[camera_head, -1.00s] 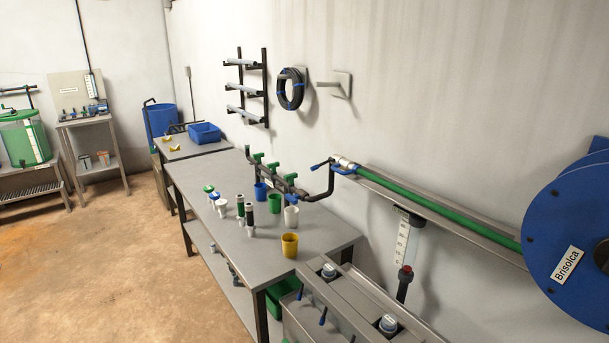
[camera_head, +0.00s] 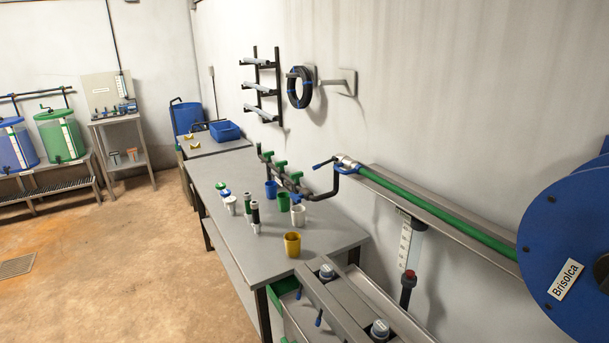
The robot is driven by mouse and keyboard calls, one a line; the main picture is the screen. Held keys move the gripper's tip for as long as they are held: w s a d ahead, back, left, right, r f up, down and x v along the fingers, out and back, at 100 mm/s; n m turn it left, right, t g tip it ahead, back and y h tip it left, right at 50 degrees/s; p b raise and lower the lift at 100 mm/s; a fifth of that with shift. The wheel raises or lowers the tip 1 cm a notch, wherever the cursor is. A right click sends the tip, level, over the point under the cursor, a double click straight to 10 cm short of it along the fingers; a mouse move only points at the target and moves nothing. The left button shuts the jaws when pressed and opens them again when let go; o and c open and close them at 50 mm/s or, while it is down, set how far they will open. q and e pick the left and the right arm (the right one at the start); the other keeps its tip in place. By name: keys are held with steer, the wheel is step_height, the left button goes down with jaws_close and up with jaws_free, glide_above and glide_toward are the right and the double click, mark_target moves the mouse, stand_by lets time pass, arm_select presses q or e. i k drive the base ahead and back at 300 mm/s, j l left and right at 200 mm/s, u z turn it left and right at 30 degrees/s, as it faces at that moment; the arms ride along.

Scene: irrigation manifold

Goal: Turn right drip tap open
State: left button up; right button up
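A dark pipe manifold (camera_head: 325,194) runs along the wall side of the grey workbench. It carries several green-handled taps; the nearest green tap (camera_head: 295,177) is the rightmost, with another green tap (camera_head: 280,164) and a far green tap (camera_head: 267,154) further left. Whether each tap is open or closed is too small to tell. Below the taps stand a blue cup (camera_head: 270,189), a green cup (camera_head: 284,201) and a white cup (camera_head: 298,215). Neither of my grippers is in view.
The workbench (camera_head: 240,262) also holds a yellow cup (camera_head: 292,244) and several small bottles. A large blue reel (camera_head: 565,235) stands at the right. A metal trough (camera_head: 340,307) is in front. Open floor (camera_head: 120,260) lies left of the bench.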

mark_target(296, 176)
steer(key=i+j+u, duration=0.15)
steer(key=j, duration=0.15)
steer(key=j+u, duration=0.2)
steer(key=i+j+u, duration=0.2)
steer(key=i+j, duration=0.25)
steer(key=i+j+u, duration=0.2)
steer(key=i+j, duration=0.15)
steer(key=i, duration=0.15)
steer(key=i+j+u, duration=0.2)
steer(key=i, duration=0.35)
steer(key=j, duration=0.1)
